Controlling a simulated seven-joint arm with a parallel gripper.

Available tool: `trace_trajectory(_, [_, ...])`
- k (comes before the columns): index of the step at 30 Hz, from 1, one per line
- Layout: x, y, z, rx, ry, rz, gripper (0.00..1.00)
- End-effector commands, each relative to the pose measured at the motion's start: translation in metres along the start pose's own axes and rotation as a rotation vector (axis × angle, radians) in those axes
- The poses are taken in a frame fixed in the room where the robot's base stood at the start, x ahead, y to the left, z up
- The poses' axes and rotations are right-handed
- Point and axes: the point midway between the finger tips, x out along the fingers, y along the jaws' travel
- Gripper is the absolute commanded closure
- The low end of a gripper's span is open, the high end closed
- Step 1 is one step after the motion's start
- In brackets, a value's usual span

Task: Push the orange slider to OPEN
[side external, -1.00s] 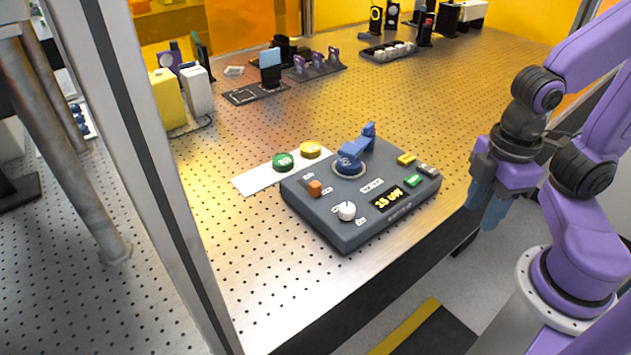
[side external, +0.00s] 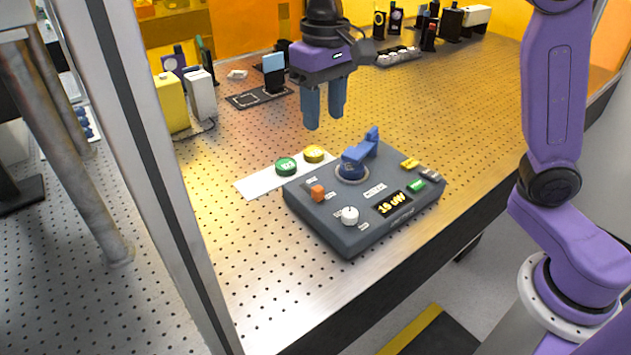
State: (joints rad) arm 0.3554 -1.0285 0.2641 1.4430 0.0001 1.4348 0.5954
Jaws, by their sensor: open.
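The orange slider (side external: 318,193) sits near the left corner of the dark grey control box (side external: 345,238), between two small white labels too small to read. My gripper (side external: 325,124) hangs pointing down above the table behind the box, higher than the slider and apart from it. Its two blue fingers are spaced apart with nothing between them.
On the box are a blue lever (side external: 362,155), a white knob (side external: 350,215), a lit display (side external: 391,204) and small buttons. A green button (side external: 286,166) and a yellow button (side external: 314,154) sit on a white plate. Optics stand behind. A frame post (side external: 150,165) rises at left.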

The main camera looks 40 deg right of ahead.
Motion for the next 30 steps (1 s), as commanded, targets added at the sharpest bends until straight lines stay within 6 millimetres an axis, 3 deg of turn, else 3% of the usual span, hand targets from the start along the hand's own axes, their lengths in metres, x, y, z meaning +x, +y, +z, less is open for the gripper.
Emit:
trace_trajectory(4, [-0.005,-0.001,-0.017,0.069,0.0,0.0,0.53])
trace_trajectory(11, [0.01,-0.001,-0.019,0.08,-0.003,0.002,0.53])
trace_trajectory(30, [0.128,0.0,-0.018,0.078,-0.004,0.003,0.53])
